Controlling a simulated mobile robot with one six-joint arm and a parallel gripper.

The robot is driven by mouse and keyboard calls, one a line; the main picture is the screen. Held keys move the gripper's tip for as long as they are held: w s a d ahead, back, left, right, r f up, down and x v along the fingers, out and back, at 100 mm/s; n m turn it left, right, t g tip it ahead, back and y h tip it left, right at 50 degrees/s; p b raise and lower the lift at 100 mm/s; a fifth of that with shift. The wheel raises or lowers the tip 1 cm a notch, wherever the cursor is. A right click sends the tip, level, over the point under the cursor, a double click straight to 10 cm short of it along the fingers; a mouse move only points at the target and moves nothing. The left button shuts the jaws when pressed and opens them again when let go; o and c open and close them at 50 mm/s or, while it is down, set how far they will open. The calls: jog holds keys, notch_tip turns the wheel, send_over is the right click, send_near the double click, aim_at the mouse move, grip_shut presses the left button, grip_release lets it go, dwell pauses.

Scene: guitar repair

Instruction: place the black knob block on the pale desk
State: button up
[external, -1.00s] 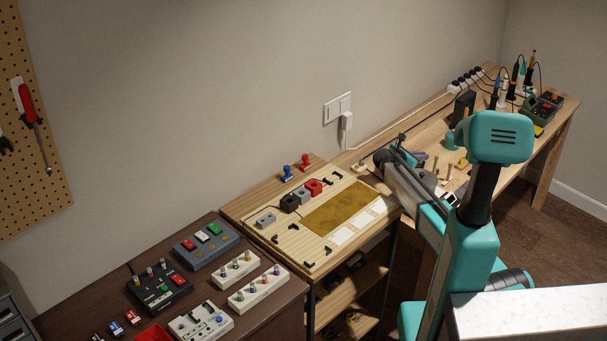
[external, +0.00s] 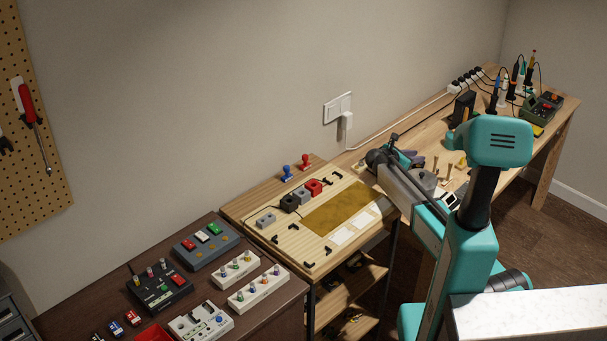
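A small black block (external: 289,203) sits on a pale board (external: 295,240) on the light wood stand, in a row with a grey block (external: 302,197) and a red block (external: 313,187). I cannot make out a knob on it. The long pale wood desk (external: 425,133) runs along the wall at the right. My arm reaches over the near end of this desk. My gripper is around the dark far end of the arm (external: 376,158), right of the black block and apart from it. Its fingers are too small and hidden to read, and I cannot tell whether it holds anything.
A gold-brown mat (external: 337,207) and white cards (external: 342,236) lie on the board. Blue (external: 287,173) and red (external: 305,162) stamp-like pieces stand behind it. A dark cabinet (external: 120,258) at the left carries several pedals. Small items and tools crowd the desk.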

jog(key=b+v, duration=0.1)
jog(key=v, duration=0.7)
dwell(0.4)
jog(key=shift+d, duration=0.1)
